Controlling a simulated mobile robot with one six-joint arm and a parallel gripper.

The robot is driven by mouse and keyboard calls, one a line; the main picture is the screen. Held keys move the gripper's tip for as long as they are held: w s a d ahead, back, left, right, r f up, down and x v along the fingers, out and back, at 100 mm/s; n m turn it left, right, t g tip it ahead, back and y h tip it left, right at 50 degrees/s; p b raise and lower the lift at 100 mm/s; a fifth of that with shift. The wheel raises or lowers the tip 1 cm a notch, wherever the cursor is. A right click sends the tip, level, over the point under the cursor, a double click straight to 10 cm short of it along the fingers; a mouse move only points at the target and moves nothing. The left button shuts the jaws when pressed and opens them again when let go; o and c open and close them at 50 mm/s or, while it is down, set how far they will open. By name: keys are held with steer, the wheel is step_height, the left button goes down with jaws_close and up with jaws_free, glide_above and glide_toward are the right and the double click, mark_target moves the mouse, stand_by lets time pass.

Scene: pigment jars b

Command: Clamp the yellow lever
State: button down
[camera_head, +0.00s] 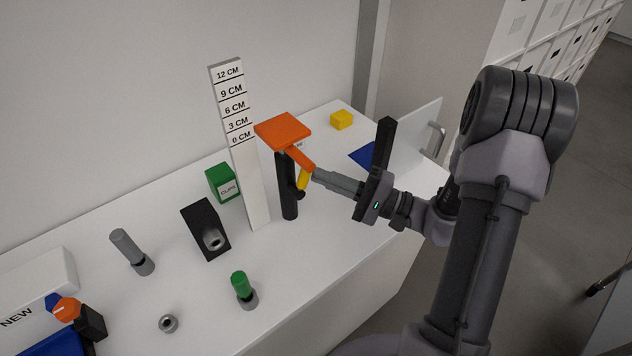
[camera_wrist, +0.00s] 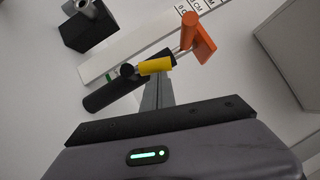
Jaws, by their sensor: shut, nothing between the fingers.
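The yellow lever (camera_head: 303,179) sits on the side of a black post (camera_head: 288,190) that stands upright on the white table. In the wrist view the lever (camera_wrist: 155,66) lies across the picture, just beyond my fingertips. An orange plate (camera_head: 283,129) with an orange handle (camera_head: 301,159) is at the top of the post; the plate also shows in the wrist view (camera_wrist: 204,46). My gripper (camera_head: 317,174) is shut and empty, its tips close to the right side of the lever. I cannot tell if they touch it.
A white height scale (camera_head: 240,150) stands left of the post. A green box (camera_head: 222,182), a black block (camera_head: 205,228), a green-topped peg (camera_head: 242,288) and a grey peg (camera_head: 130,250) are further left. A yellow block (camera_head: 341,120) and a blue patch (camera_head: 364,155) lie behind.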

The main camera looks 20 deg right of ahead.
steer(key=shift+s+a+r+n+g+h+b, duration=0.15)
steer(key=shift+a+r+n+g+h+b, duration=0.2)
steer(key=shift+n, duration=0.5)
steer(key=shift+s+a+r+n+g+h+b, duration=0.2)
steer(key=shift+a+r+n+g, duration=0.3)
steer(key=shift+n, duration=0.35)
steer(key=shift+w+d+f, duration=0.1)
